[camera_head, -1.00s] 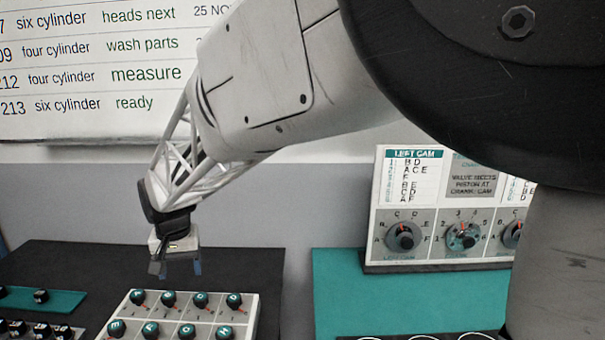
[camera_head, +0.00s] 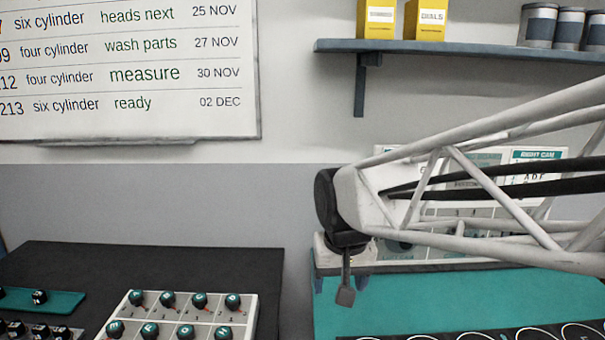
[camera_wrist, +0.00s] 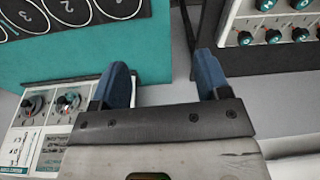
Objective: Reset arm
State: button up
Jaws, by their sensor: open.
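My gripper (camera_head: 342,284) hangs in front of the left part of the dial panel (camera_head: 530,155) in the head view, at the back edge of the teal mat (camera_head: 400,305). In the wrist view its two blue fingers (camera_wrist: 162,88) are spread apart with nothing between them. Grey floor or wall shows in the gap. My arm comes in from the right and covers most of the dial panel. Two of the panel's dials (camera_wrist: 68,101) show at the left in the wrist view.
A board of lettered knobs (camera_head: 185,313) stands on the black bench (camera_head: 150,260) at the left. A small teal strip (camera_head: 62,301) with knobs lies further left. A shelf (camera_head: 470,50) with yellow boxes (camera_head: 431,20) and grey tins (camera_head: 538,25) is above. Numbered circles (camera_wrist: 75,8) lie on the mat.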

jog(key=s+d+f+m, duration=0.1)
jog(key=s+d+f, duration=0.2)
jog(key=s+d, duration=0.9)
jog(key=shift+s+t+h, duration=0.3)
jog(key=shift+s+t, duration=0.1)
jog(key=shift+s, duration=0.5)
dwell(2.1)
